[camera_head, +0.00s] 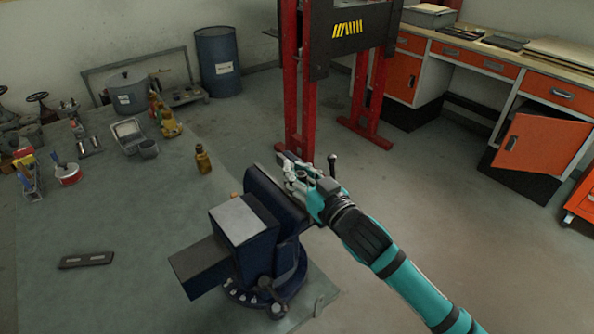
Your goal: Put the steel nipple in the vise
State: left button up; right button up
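The blue vise (243,235) is at the corner of the grey-green table, with its jaws at its upper right side. My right gripper (293,173) is at the far right side of the jaws, close to or touching them. Small light metallic parts show around its fingers, but I cannot tell whether one of them is the steel nipple. The finger gap is too small and cluttered to read. The inside of the jaws is mostly hidden. My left gripper is not in view.
The table (150,220) holds a flat dark bar (86,260), a brown bottle (203,159), an open grey case (130,136) and a large pot (127,93). A red press frame (303,100) stands behind the vise. Orange cabinets are at right. The table's middle is clear.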

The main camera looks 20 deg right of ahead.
jog(key=shift+o, duration=1.2)
jog(key=shift+r, duration=0.2)
jog(key=b+v, duration=0.2)
jog(key=v, duration=1)
jog(key=shift+b, duration=0.3)
jog(key=shift+f, duration=0.1)
